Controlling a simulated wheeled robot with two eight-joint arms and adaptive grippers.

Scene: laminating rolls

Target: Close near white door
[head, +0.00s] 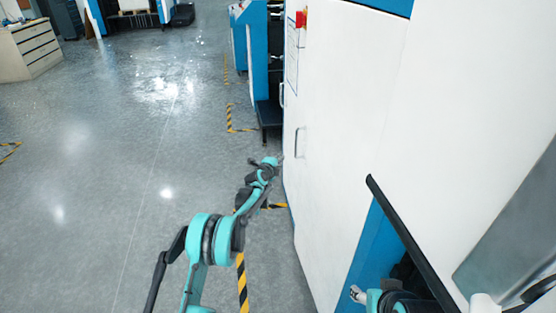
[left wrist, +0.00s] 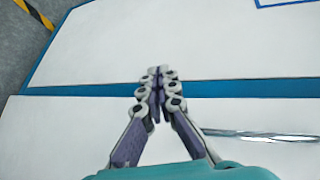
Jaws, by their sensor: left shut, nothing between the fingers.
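The near white door (head: 335,150) is a tall white panel on the right side of the head view, with a slim metal handle (head: 299,143) near its left edge. My left gripper (head: 279,160) is shut and empty beside that edge, just below the handle. In the left wrist view, the shut left fingertips (left wrist: 158,72) overlie a blue strip between two white panels. A metal handle (left wrist: 265,135) lies on the lower panel, right of the fingers. I cannot tell if the fingertips touch the surface. Part of my right gripper (head: 357,293) shows low in the head view; its jaws are unclear.
Another handle (head: 282,95) sits farther along the white machine front. A blue cabinet (head: 256,60) stands beyond it. Yellow-black floor tape (head: 242,282) runs along the machine. A dark edge bar (head: 410,240) is at lower right. The grey floor (head: 110,190) on the left is clear.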

